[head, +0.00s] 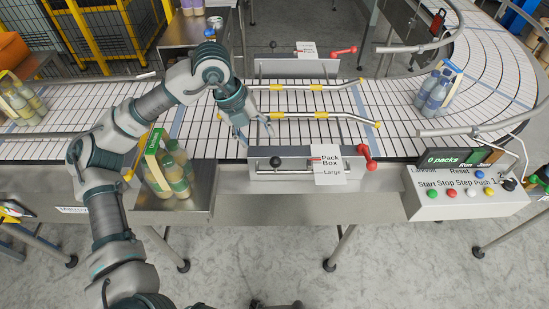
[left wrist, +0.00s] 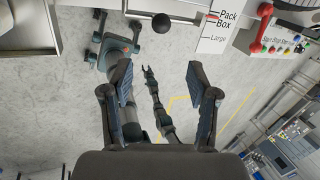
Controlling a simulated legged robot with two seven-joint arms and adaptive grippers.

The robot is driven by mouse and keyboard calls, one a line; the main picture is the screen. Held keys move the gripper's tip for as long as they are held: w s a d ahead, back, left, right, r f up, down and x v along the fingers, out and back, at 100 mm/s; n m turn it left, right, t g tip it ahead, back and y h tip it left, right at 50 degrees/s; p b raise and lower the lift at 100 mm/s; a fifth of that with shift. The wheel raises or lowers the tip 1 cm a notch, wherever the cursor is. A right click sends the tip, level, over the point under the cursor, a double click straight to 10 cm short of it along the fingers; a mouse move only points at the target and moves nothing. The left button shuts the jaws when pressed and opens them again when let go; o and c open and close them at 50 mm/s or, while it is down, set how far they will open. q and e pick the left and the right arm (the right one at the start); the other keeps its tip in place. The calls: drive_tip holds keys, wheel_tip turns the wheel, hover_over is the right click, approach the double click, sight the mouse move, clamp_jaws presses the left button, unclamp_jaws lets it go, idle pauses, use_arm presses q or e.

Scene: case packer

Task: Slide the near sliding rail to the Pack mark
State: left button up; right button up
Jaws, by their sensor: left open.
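The near sliding rail (head: 318,116), a metal rod with yellow sleeves, lies over the near side of the conveyor. Its grey mounting plate (head: 295,173) at the front edge carries a black knob (head: 275,161) and a red handle (head: 367,153). A white card (head: 329,170) there reads Pack Box and Large; whether the rail sits at a mark is too small to tell. My left gripper (head: 255,135) is open and empty just above the knob. In the left wrist view the knob (left wrist: 161,23) lies beyond the open fingers (left wrist: 158,78).
A far rail (head: 290,87) with its own card and red handle (head: 345,51) lies across the belt. Bottles stand left of the near plate (head: 175,170) and on the belt at right (head: 435,92). A button box (head: 465,195) stands at the right front.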

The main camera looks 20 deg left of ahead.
sight(271, 160)
use_arm(q)
drive_tip(key=x, duration=0.3)
drive_tip(key=w+p+x, duration=0.1)
drive_tip(key=x, duration=0.5)
drive_tip(key=shift+w+d, duration=0.15)
drive_tip(key=shift+w, duration=0.1)
wheel_tip(271, 160, down, 4)
drive_tip(key=shift+r+p, duration=0.1)
drive_tip(key=shift+p, duration=0.45)
drive_tip(key=shift+f, duration=0.35)
drive_tip(key=shift+d+f, duration=0.1)
drive_tip(key=shift+f, duration=0.15)
drive_tip(key=shift+w+d+f, duration=0.15)
drive_tip(key=shift+w+d, duration=0.05)
drive_tip(key=shift+d, duration=0.5)
drive_tip(key=shift+c, duration=1.2)
drive_tip(key=shift+s, duration=0.15)
drive_tip(key=c, duration=0.8)
drive_tip(key=shift+a, duration=0.25)
clamp_jaws()
drive_tip(key=shift+w+a, duration=0.15)
drive_tip(key=shift+w, duration=0.1)
drive_tip(key=shift+w+f+b, duration=0.1)
drive_tip(key=shift+w+b, duration=0.25)
drive_tip(key=shift+b, duration=0.5)
drive_tip(key=shift+r, duration=0.25)
drive_tip(key=o, duration=0.8)
unclamp_jaws()
drive_tip(key=shift+o, duration=1.2)
drive_tip(key=shift+a, duration=0.1)
